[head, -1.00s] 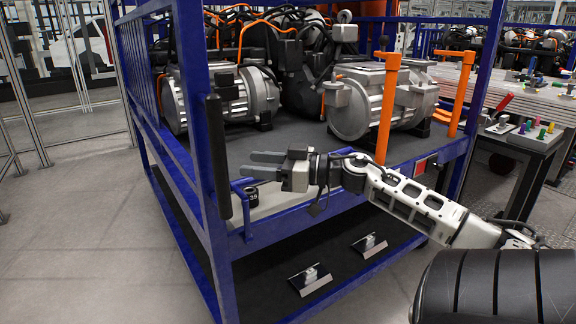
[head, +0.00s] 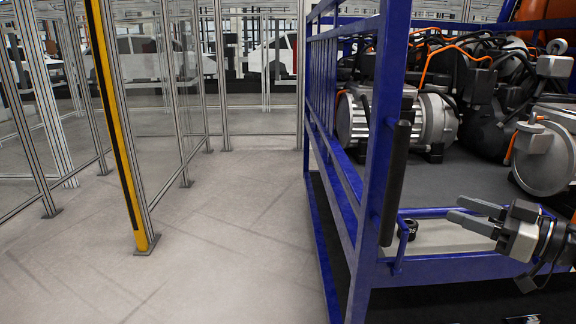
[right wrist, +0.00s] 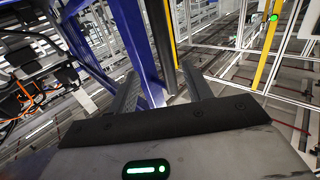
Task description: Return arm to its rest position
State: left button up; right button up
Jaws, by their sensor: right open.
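My right gripper (head: 470,216) is at the lower right of the head view, open and empty, its two grey fingers pointing left. It is in front of the blue rack's (head: 377,150) front edge, and its fingertips are near the rack's corner post. In the right wrist view the open fingers (right wrist: 160,92) show with nothing between them and a blue post beyond. Only the wrist end of the right arm shows in the head view. My left gripper is in neither view.
Silver drive units (head: 425,125) with orange cables stand on the rack's deck. A small black cylinder (head: 408,229) sits near its front corner. A yellow-and-black post (head: 117,120) and metal-framed fence panels stand at the left. The grey floor (head: 225,235) between fence and rack is clear.

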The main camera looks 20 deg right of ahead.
jog(key=s+a+f+m+h, duration=0.1)
jog(key=a+f+m+h, duration=0.25)
jog(key=f, duration=0.75)
jog(key=s+a+f+m+h, duration=0.2)
jog(key=a+f+h, duration=0.25)
jog(key=f, duration=0.65)
jog(key=s+a+f+n+g+y, duration=0.1)
jog(key=s+a+f+g, duration=0.1)
jog(key=a, duration=0.6)
jog(key=s+a+f+g+y, duration=0.1)
jog(key=s+a+f+g, duration=0.1)
jog(key=a+f, duration=0.3)
jog(key=s+a+f+n+g+y, duration=0.1)
jog(key=s+a+f+g, duration=0.1)
jog(key=a, duration=0.9)
notch_tip(320, 180, down, 2)
jog(key=shift+s+f+n, duration=0.1)
jog(key=shift+s+n, duration=0.25)
jog(key=shift+s, duration=0.25)
